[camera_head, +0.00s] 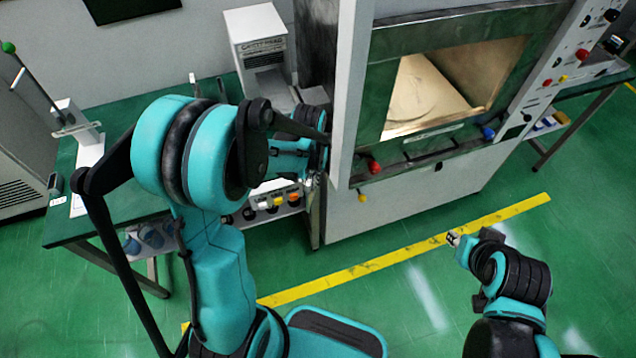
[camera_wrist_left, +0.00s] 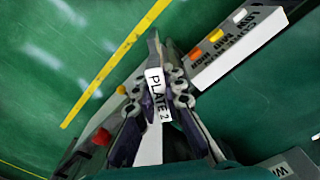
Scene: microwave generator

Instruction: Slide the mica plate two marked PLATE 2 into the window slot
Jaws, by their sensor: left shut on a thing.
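The mica plate marked PLATE 2 (camera_wrist_left: 157,96) shows its white label facing the left wrist camera. My left gripper (camera_wrist_left: 160,85) is shut on it, with a finger on each side. In the head view the left arm reaches to the left side of the large cabinet (camera_head: 410,205), and its gripper end is mostly hidden there by the arm and the cabinet edge. The plate cannot be made out in the head view. My right gripper (camera_head: 453,239) is over the floor in front of the cabinet, too small to judge. I cannot pick out the window slot.
The cabinet has a framed window (camera_head: 455,85) with a lit cavity, with knobs below and right. A green bench (camera_head: 125,195) on the left carries a small white unit (camera_head: 258,40). A panel with coloured buttons (camera_wrist_left: 235,40) lies beside the plate. Floor in front is clear.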

